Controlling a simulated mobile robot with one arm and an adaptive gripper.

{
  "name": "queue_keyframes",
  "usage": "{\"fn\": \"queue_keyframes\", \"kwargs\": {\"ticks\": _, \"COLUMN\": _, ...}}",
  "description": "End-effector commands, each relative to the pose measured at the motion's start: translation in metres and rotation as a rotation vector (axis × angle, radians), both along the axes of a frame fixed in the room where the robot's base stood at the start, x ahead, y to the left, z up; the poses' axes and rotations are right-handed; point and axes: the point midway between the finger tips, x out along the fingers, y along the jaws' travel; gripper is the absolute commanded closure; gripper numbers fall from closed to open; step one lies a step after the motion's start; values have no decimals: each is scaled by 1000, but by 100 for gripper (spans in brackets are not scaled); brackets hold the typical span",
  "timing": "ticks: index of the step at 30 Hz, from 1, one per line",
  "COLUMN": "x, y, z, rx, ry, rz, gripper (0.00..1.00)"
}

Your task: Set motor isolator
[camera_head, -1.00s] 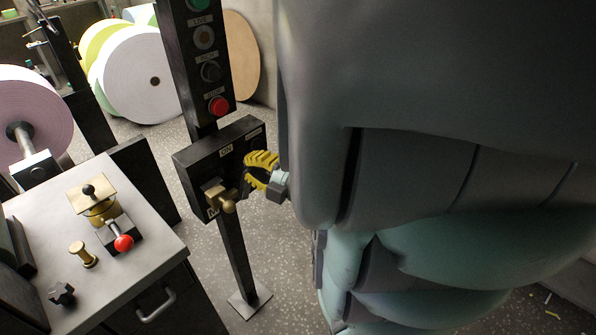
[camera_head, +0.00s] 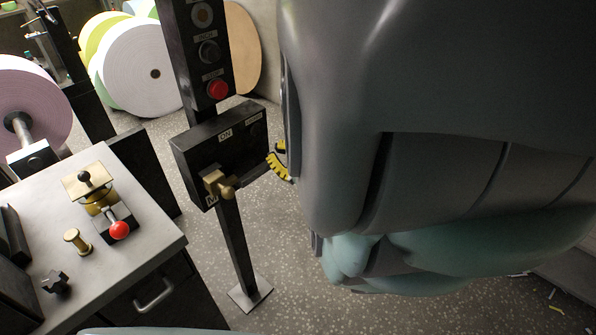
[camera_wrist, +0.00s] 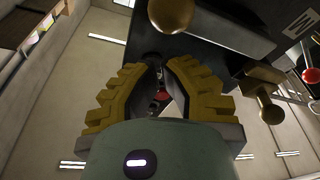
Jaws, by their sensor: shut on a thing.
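The motor isolator is a black box (camera_head: 217,139) on a post, with an "ON" label, a second label too small to read, and a letter M at its lower left. A brass knob (camera_head: 216,182) sticks out of its front. A dark handle (camera_head: 254,178) runs from beside the knob towards my gripper (camera_head: 279,166). My gripper, with yellow ribbed fingers, is at the box's right side, partly hidden behind my arm. In the wrist view my gripper (camera_wrist: 164,72) is closed around the dark handle, mostly hidden between the fingers. The box's underside (camera_wrist: 205,25) and a brass knob (camera_wrist: 171,13) show above.
A control panel (camera_head: 201,52) with a red button (camera_head: 218,89) rises above the box. A grey cabinet (camera_head: 140,235) with brass fittings and a red knob (camera_head: 119,230) stands at left. Large paper rolls (camera_head: 137,75) stand behind. Speckled floor is clear around the post foot.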

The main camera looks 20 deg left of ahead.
Motion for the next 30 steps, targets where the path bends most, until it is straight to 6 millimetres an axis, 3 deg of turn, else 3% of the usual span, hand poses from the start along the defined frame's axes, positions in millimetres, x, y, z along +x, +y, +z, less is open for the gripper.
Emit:
{"fn": "queue_keyframes", "kwargs": {"ticks": 12, "x": 6, "y": -2, "z": -16, "rx": 63, "ry": 156, "rz": 2, "gripper": 100}}
{"fn": "queue_keyframes", "kwargs": {"ticks": 30, "x": 6, "y": -2, "z": -17, "rx": 70, "ry": 170, "rz": 2, "gripper": 100}}
